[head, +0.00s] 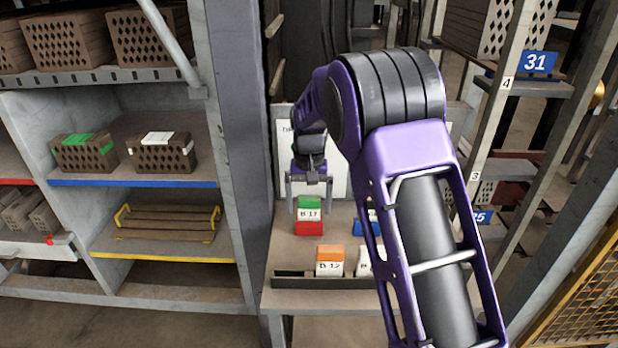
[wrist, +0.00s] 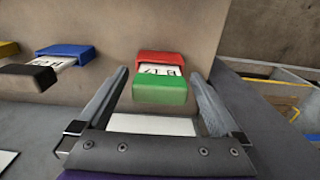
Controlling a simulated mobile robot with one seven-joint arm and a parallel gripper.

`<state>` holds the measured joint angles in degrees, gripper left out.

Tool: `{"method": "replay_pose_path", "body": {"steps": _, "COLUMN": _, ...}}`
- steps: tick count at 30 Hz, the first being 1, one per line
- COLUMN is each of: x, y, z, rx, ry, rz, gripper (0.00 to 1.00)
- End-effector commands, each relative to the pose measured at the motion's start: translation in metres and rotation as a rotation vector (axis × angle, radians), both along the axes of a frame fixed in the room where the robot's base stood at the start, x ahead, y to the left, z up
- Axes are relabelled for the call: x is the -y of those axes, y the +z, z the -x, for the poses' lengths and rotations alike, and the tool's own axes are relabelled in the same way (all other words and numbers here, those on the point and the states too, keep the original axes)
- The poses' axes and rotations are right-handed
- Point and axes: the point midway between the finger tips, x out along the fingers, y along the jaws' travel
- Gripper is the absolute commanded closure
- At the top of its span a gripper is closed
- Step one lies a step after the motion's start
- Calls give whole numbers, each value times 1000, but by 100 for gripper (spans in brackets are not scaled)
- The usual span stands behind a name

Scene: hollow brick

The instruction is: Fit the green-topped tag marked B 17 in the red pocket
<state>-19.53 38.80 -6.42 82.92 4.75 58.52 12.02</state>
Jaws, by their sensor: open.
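The tag B 17 has a green top (head: 309,202) and a white label. In the head view it stands upright with its lower end in the red pocket (head: 309,228). In the wrist view the green top (wrist: 160,92) is nearest, with part of the label showing between it and the red pocket (wrist: 161,57). My gripper (head: 310,200) is open, its fingers on either side of the tag. In the wrist view the fingers of my gripper (wrist: 158,76) stand apart with visible gaps to the green top. How deep the tag sits is hidden inside the pocket.
A blue pocket (wrist: 68,51) beside it holds a black-topped tag (wrist: 28,77). An orange-topped tag marked B 12 (head: 330,258) stands at the dark tray (head: 292,281), beside another white tag partly hidden by my arm. Shelves flank the bench (head: 279,250).

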Motion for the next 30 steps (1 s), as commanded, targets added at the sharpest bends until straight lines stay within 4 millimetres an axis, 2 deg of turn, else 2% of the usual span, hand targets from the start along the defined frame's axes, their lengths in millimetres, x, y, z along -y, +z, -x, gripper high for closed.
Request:
{"method": "replay_pose_path", "body": {"steps": 12, "x": 0, "y": 99, "z": -1, "rx": 5, "ry": 0, "rz": -1, "gripper": 0}}
{"method": "replay_pose_path", "body": {"steps": 18, "x": 0, "y": 140, "z": 0, "rx": 4, "ry": 0, "rz": -1, "gripper": 0}}
{"method": "replay_pose_path", "body": {"steps": 24, "x": 0, "y": 161, "z": 0, "rx": 2, "ry": 0, "rz": -1, "gripper": 0}}
{"method": "replay_pose_path", "body": {"steps": 30, "x": 0, "y": 165, "z": 0, "rx": 1, "ry": 0, "rz": 0, "gripper": 0}}
